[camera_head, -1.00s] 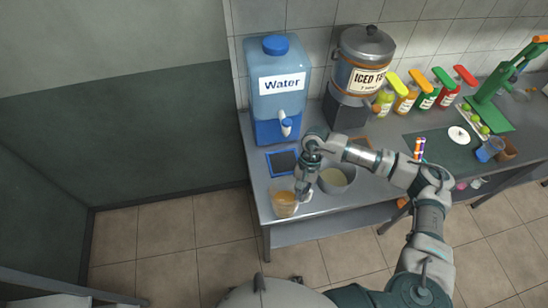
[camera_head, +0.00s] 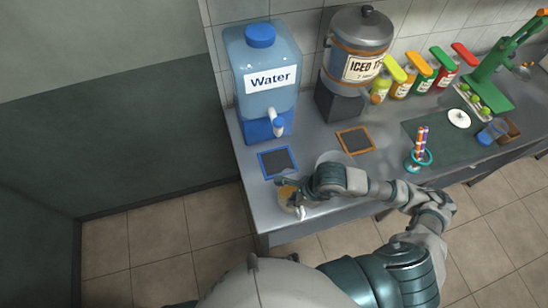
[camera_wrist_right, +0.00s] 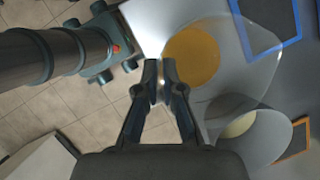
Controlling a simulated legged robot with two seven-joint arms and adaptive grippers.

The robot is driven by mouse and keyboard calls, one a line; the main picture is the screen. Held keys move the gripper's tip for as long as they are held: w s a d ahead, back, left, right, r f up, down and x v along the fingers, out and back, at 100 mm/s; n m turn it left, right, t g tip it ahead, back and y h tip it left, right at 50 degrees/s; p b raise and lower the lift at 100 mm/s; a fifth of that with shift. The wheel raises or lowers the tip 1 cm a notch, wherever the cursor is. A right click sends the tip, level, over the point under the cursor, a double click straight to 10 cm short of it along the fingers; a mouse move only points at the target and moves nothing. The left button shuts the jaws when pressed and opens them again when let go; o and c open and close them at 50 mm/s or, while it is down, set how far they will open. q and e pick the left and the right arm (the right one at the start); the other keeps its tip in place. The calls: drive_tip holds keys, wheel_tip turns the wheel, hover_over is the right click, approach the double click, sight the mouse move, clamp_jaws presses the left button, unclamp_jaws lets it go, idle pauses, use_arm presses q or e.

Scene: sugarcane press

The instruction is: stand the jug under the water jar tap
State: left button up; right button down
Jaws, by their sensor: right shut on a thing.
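The jug (camera_head: 287,196) is clear with amber liquid in it, near the counter's front left corner. It also shows in the right wrist view (camera_wrist_right: 195,54). My right gripper (camera_wrist_right: 158,84) is shut on the jug at its handle side. Whether the jug's base touches the counter I cannot tell. The water jar (camera_head: 262,88) is blue with a white tap (camera_head: 278,126) on its front. A blue-framed pad (camera_head: 278,162) lies below the tap, bare, with the jug in front of it. My left gripper is not in view.
An iced tea dispenser (camera_head: 358,50) and an orange-framed pad (camera_head: 355,140) are right of the water jar. Several bottles and a green press (camera_head: 490,85) stand farther right.

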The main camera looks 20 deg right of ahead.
drive_tip(key=shift+s+d+r, duration=0.1)
drive_tip(key=shift+d+r, duration=0.15)
drive_tip(key=shift+r, duration=0.15)
drive_tip(key=w+f+p, duration=0.2)
drive_tip(key=w+p, duration=0.1)
drive_tip(key=w, duration=1.5)
drive_tip(key=shift+a, duration=0.4)
drive_tip(key=c, duration=1.3)
unclamp_jaws()
drive_tip(key=shift+d, duration=0.25)
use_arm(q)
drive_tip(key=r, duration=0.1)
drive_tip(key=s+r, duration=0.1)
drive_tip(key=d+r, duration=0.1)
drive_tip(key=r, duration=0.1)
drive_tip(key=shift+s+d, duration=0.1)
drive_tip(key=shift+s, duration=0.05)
use_arm(e)
drive_tip(key=shift+d, duration=0.15)
